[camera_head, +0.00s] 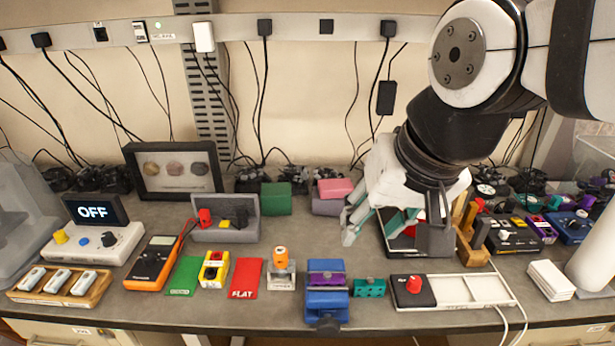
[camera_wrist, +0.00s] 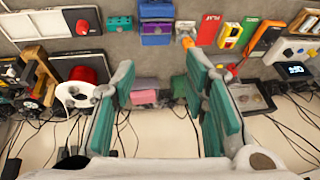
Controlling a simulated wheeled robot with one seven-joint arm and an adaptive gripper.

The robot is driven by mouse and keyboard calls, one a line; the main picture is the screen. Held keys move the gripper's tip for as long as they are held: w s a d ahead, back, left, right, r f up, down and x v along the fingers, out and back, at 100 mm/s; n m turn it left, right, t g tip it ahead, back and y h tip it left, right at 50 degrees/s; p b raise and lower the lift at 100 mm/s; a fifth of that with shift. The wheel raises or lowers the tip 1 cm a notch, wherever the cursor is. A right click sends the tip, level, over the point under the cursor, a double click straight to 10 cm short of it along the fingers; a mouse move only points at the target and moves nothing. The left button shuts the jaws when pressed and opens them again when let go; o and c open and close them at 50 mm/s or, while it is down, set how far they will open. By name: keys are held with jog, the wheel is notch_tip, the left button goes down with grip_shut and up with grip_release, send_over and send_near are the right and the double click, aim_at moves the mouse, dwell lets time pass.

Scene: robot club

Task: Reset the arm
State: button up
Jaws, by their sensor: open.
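My gripper (camera_head: 392,232) hangs over the back right of the workbench, fingers spread and pointing down. It also shows in the wrist view (camera_wrist: 161,68), where the two teal-padded fingers stand wide apart with nothing between the tips. Part of my gripper hides a dark tray with a red item (camera_head: 408,232) behind and below it. A pink block on a grey-purple base (camera_head: 335,190) is just left of my gripper; in the wrist view the pink block (camera_wrist: 144,97) appears beyond the fingers, near the left one. I cannot tell whether anything is touched.
The workbench (camera_head: 110,303) is crowded. A blue vise (camera_head: 327,303), a white rail with a red knob (camera_head: 465,289) and a wooden stand (camera_head: 470,245) are near the arm. A green block (camera_head: 277,198) and a framed display (camera_head: 174,169) stand at the back. Cables hang along the wall.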

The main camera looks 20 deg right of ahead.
jog(key=s+n, duration=0.2)
jog(key=n, duration=0.1)
jog(key=shift+s+r+t, duration=0.25)
jog(key=shift+r+t, duration=0.1)
jog(key=shift+t, duration=0.05)
jog(key=shift+d, duration=0.1)
dwell(0.9)
